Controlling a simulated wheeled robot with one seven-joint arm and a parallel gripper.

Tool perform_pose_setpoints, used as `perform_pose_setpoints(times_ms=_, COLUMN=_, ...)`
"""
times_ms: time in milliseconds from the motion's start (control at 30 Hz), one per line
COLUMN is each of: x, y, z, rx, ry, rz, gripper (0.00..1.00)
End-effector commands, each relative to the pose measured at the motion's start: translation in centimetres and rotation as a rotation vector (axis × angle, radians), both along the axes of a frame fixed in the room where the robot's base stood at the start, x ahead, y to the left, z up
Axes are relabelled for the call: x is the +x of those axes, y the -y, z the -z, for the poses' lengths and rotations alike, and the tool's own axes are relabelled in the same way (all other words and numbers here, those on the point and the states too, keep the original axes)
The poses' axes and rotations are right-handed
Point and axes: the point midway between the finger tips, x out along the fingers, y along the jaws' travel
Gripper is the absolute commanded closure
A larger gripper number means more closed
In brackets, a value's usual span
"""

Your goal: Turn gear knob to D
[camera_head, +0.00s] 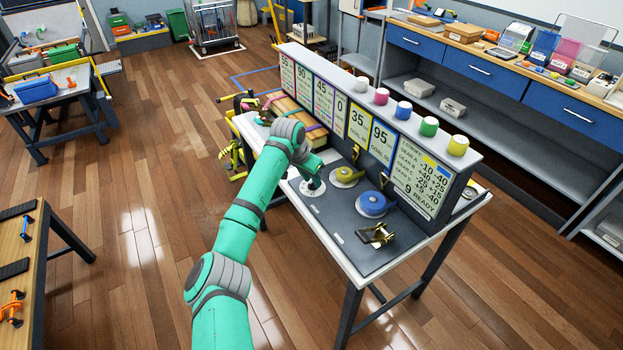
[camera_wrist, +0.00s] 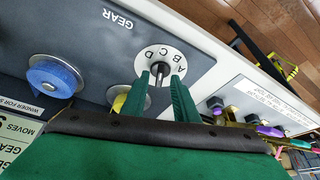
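The dial also shows in the head view (camera_head: 314,191), partly under my gripper. My gripper's green fingers (camera_wrist: 161,83) reach over the dial, one on each side of the knob with a gap between them. I cannot tell whether they touch it. In the head view my gripper (camera_head: 312,184) points down at the dial. Which letter the knob points to is not clear.
A blue round winder (camera_head: 372,204) and a yellow one (camera_head: 346,175) sit along the same panel (camera_head: 340,236). A brass clamp-like piece (camera_head: 376,235) stands at its near end. The upright board (camera_head: 361,123) with number cards rises behind the dial.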

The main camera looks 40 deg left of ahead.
Motion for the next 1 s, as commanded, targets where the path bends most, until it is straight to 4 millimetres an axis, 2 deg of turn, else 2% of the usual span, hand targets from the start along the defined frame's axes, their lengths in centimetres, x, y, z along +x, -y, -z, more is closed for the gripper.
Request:
perform_pose_setpoints(times_ms=33, x=0.03, y=0.07, z=0.00, rx=0.000, ry=0.000, rz=0.001, gripper=0.85)
perform_pose_setpoints(times_ms=100, x=0.06, y=0.10, z=0.00, rx=-0.001, ry=0.000, rz=0.001, gripper=1.00)
perform_pose_setpoints(times_ms=567, x=0.18, y=0.30, z=0.01, rx=-0.001, ry=0.004, rz=-0.062, gripper=1.00)
perform_pose_setpoints(times_ms=1000, x=0.13, y=0.23, z=-0.03, rx=-0.003, ry=0.006, rz=-0.389, gripper=1.00)
